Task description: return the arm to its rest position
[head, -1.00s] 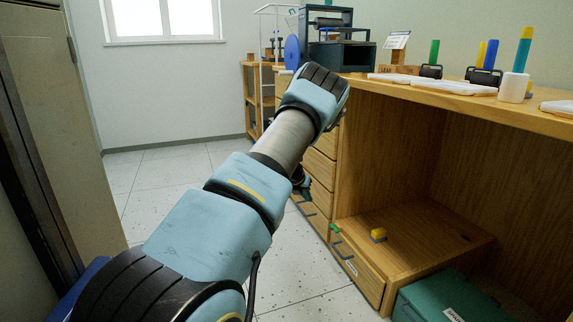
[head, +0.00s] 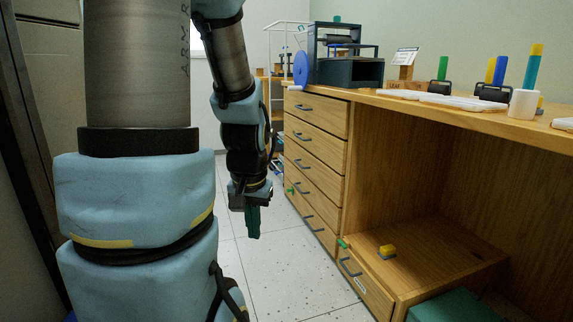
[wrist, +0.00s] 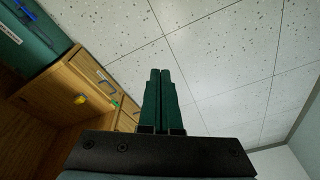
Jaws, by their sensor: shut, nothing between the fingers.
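My arm rises at the left of the head view, bends over, and hangs down beside the drawers. My gripper (head: 253,222) points down above the tiled floor, left of the drawer fronts. In the wrist view my gripper (wrist: 161,80) shows its two dark green fingers side by side, shut with nothing between them. The fingers are clear of the furniture and the floor.
The wooden workbench (head: 490,118) with drawers (head: 312,150) stands on the right. A yellow object (head: 387,250) lies on its low shelf. A green box (head: 455,306) is at the lower right. A dark panel stands close on the left. Tiled floor (head: 290,270) is free between.

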